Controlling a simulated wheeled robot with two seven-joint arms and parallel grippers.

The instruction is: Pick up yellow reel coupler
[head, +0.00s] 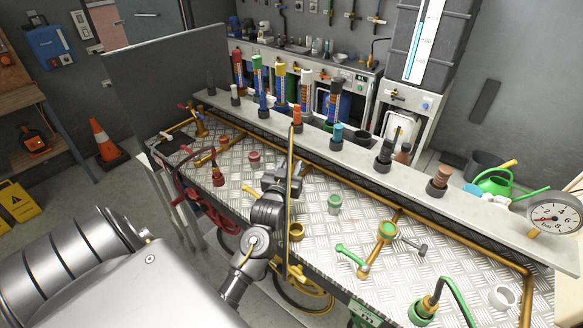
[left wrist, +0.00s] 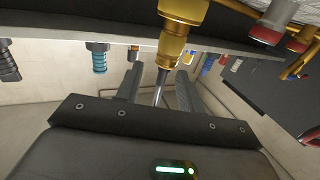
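The yellow reel coupler (head: 296,231) is a brass-coloured piece at the bench's front edge, just right of my left gripper (head: 301,186). In the left wrist view, the coupler (left wrist: 179,32) is large at the top middle, with a thin metallic part running down from it. My left gripper's two grey fingers (left wrist: 160,72) stand apart. The thin part shows in the gap between them, and I see no finger touching it. In the head view my wrist partly hides the fingers. My right gripper is in neither view.
The metal-plated bench holds a red coupler with hose (head: 217,177), a green-ringed brass fitting (head: 387,231), a green lever (head: 351,254) and a green hose coupler (head: 424,309). Yellow hose loops (head: 305,300) hang below the front edge. A raised shelf (head: 330,143) with upright fittings runs behind.

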